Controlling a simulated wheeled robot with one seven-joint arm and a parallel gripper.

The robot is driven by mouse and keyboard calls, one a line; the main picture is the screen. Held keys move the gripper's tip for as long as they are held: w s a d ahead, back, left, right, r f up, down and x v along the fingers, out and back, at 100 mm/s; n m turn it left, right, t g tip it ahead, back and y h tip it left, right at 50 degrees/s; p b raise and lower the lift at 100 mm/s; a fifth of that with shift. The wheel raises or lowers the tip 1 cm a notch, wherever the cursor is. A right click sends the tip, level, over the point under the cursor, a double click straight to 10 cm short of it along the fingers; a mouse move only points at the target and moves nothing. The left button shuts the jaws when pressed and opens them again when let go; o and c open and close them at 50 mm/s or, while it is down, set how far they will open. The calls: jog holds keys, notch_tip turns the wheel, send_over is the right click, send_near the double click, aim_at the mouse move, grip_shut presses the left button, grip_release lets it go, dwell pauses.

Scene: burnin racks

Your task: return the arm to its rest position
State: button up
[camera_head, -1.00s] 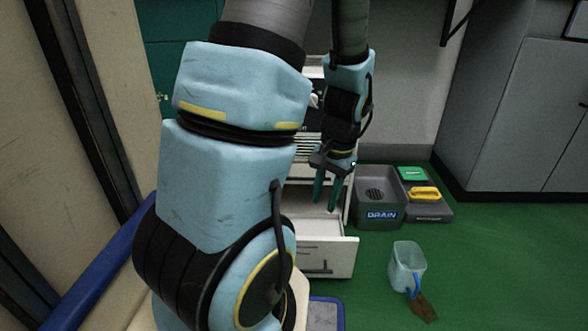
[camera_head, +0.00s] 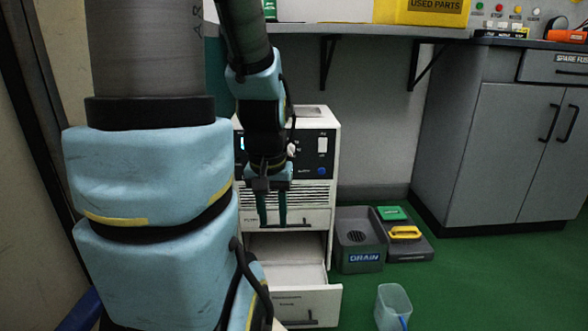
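My gripper (camera_head: 272,208) hangs at the end of my blue and black arm, pointing down. Its two dark green fingers are apart, with a gap between them, and nothing shows in it. It is in front of a white machine (camera_head: 318,118) with a dark control panel, above that machine's pulled-out lower drawer (camera_head: 308,300). I cannot tell how far the fingers are from the machine's front. My upper arm covers much of the left of the view.
A grey DRAIN bin (camera_head: 360,262) and a tray with a yellow-handled item (camera_head: 405,233) stand right of the machine. A clear jug (camera_head: 393,303) stands on the green floor. Grey cabinets (camera_head: 490,140) are at the right. A bench with a yellow USED PARTS box (camera_head: 432,12) is above.

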notch_tip(320, 180, up, 44)
jog(key=p, duration=4.2)
jog(key=shift+f, duration=0.15)
